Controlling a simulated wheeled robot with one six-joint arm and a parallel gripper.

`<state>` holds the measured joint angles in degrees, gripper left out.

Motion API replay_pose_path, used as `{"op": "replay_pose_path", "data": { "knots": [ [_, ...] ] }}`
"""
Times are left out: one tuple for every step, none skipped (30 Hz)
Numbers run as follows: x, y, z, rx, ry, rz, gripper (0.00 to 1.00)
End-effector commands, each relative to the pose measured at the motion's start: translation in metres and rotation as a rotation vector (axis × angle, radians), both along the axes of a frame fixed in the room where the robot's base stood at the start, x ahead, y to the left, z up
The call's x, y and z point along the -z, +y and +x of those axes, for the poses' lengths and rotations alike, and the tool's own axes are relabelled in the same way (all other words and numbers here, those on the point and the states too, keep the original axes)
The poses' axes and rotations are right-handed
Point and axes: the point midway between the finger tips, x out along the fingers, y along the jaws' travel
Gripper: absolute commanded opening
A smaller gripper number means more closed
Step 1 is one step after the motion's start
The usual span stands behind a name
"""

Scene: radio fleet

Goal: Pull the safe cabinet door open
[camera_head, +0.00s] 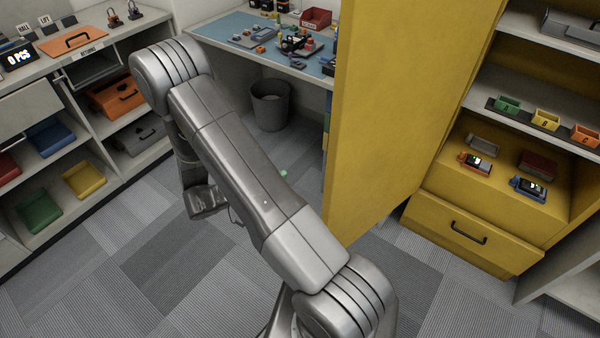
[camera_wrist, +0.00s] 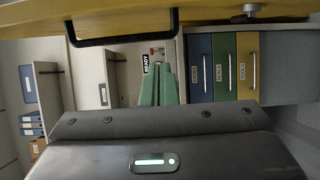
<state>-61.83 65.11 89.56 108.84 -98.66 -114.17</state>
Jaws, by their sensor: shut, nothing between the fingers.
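The yellow safe cabinet door (camera_head: 385,110) stands swung wide open in the head view, with the cabinet's inside showing to its right. In the wrist view the door (camera_wrist: 35,12) runs along the top edge, with its black bar handle (camera_wrist: 120,40) on it. My gripper (camera_wrist: 162,72) has green fingers that are shut, with nothing between them. The fingers appear below the handle in the wrist picture, apart from it. In the head view my arm hides most of the gripper; a small green tip shows past the arm. The handle is hidden there.
The yellow cabinet (camera_head: 420,215) holds radios above a drawer with a black handle (camera_head: 468,233). A blue-topped workbench (camera_head: 225,27) and a grey bin (camera_head: 270,105) stand behind my arm. Shelves (camera_head: 110,120) line the left. Carpet floor is clear in front.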

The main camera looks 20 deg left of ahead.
Motion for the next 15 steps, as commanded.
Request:
{"op": "replay_pose_path", "data": {
  "knots": [
    [-0.002, -0.005, 0.004, 0.003, 0.001, -0.001, 0.00],
    [-0.002, -0.008, 0.007, 0.004, -0.001, -0.001, 0.00],
    [-0.002, -0.013, 0.011, 0.005, -0.001, 0.000, 0.00],
    [-0.003, -0.018, 0.014, 0.006, -0.001, 0.000, 0.00],
    [-0.003, -0.022, 0.019, 0.007, -0.001, 0.000, 0.00],
    [-0.003, -0.029, 0.024, 0.006, -0.001, 0.000, 0.00],
    [-0.003, -0.034, 0.028, 0.008, -0.001, -0.001, 0.00],
    [-0.003, -0.039, 0.032, 0.007, -0.001, -0.001, 0.00],
    [-0.003, -0.046, 0.038, 0.008, -0.001, 0.000, 0.00],
    [-0.003, -0.050, 0.043, 0.007, -0.002, 0.001, 0.00],
    [-0.003, -0.055, 0.047, 0.008, -0.002, 0.001, 0.00],
    [-0.003, -0.061, 0.052, 0.007, -0.002, 0.001, 0.00],
    [-0.003, -0.065, 0.056, 0.007, -0.002, 0.001, 0.00],
    [-0.003, -0.070, 0.059, 0.008, -0.002, 0.001, 0.00],
    [-0.003, -0.075, 0.064, 0.006, -0.002, 0.002, 0.00]
  ]
}}
